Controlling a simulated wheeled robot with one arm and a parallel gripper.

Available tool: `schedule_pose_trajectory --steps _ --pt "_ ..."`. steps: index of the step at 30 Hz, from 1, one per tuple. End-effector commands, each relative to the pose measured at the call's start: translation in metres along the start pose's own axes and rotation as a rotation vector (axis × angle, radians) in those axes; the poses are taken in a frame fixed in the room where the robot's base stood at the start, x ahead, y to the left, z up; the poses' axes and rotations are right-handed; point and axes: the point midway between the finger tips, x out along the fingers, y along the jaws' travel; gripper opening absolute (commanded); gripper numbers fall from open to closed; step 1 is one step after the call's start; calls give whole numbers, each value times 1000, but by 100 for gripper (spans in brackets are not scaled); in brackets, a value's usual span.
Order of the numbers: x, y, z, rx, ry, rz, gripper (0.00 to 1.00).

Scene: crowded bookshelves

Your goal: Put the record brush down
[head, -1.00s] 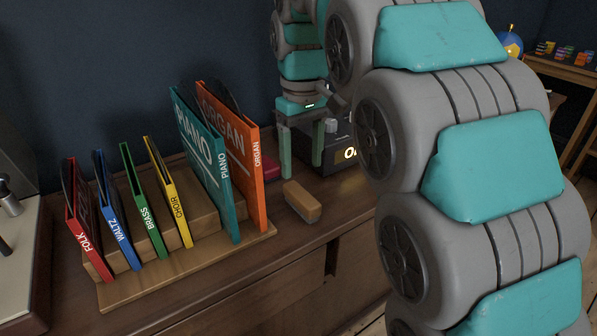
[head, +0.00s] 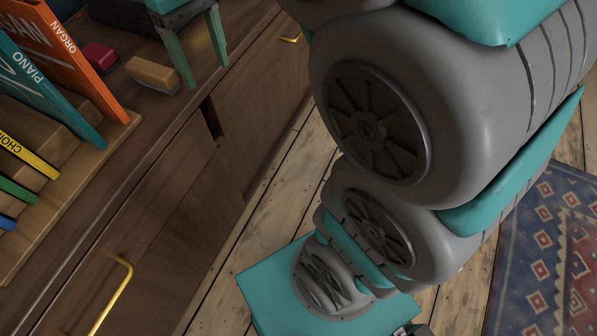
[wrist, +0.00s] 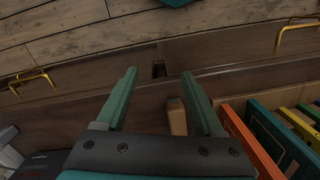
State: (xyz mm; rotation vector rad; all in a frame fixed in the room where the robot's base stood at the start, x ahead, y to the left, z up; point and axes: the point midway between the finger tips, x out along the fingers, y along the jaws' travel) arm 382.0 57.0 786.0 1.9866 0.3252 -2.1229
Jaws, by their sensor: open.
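The record brush (head: 153,73), a small wooden block with a pale tan side, lies on the dark wooden cabinet top. It is close to the front edge, beside the rack of record sleeves. My gripper (head: 206,75) is open and empty, with its two green fingers apart, just right of the brush in the head view. Nothing is between the fingertips.
A wooden rack (head: 120,133) holds upright sleeves, including the orange ORGAN (head: 85,65) and teal PIANO (head: 50,85) ones. A red object (head: 99,56) lies behind the brush. The cabinet front has brass handles (head: 122,290). A patterned rug (head: 545,260) lies on the plank floor.

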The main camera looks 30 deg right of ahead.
Motion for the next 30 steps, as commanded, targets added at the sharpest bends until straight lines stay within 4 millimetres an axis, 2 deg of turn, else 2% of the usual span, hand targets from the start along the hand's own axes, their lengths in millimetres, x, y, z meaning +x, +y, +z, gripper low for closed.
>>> schedule_pose_trajectory --steps 1,9,15,21,30 --pt "13 4 20 34 -11 -4 69" --pt "87 9 114 198 -58 -17 69" --pt "131 3 167 279 -83 -20 69" --pt "149 0 186 309 -90 -20 69" --pt "150 0 186 310 -91 -20 69"
